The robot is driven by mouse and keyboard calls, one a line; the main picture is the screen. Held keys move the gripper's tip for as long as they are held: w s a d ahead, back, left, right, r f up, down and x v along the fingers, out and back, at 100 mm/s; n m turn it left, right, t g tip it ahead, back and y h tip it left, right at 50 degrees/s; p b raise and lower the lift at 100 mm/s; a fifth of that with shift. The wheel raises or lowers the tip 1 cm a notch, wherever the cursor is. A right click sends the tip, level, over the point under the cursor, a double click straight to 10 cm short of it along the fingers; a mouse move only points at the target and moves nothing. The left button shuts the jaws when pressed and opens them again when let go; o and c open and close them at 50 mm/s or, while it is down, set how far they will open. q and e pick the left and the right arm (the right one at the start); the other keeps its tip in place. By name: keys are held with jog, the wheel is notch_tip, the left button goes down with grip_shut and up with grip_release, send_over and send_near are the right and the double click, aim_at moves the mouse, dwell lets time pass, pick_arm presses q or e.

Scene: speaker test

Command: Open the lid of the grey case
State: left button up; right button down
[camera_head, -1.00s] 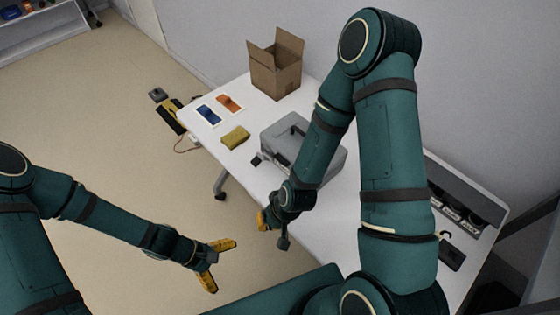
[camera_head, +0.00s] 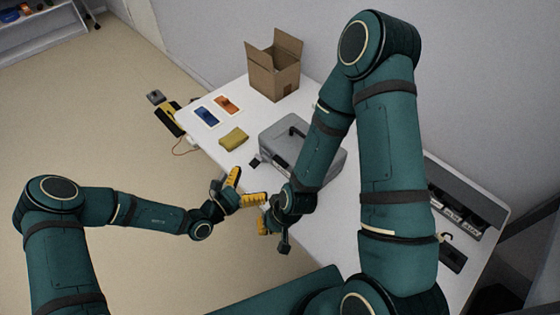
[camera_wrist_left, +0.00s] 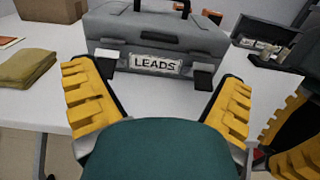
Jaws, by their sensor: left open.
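The grey case (camera_head: 276,137) stands on the white table with its lid down and a dark handle on top. In the left wrist view the case (camera_wrist_left: 118,32) shows its front, with a "LEADS" label (camera_wrist_left: 155,64) between two latches (camera_wrist_left: 107,55) (camera_wrist_left: 203,74). Whether the latches are fastened is unclear. My left gripper (camera_head: 251,186) is open and empty, in front of the case and apart from it; its fingers (camera_wrist_left: 158,74) frame the label. My right gripper (camera_head: 265,222) hangs close beside it at the table's front edge; its jaw opening is unclear. My right arm hides part of the case.
A yellow-olive cloth (camera_head: 233,138), blue card (camera_head: 206,116) and orange card (camera_head: 227,105) lie left of the case. An open cardboard box (camera_head: 272,72) stands behind. A grey bin (camera_head: 466,203) with dark contents is at the right. The two grippers have little room between them.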

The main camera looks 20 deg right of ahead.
aim_at(278, 163)
pick_arm(q)
jog(key=b+x, duration=0.1)
jog(key=x, duration=1)
jog(key=shift+d, duration=0.1)
jog(key=c, duration=1.4)
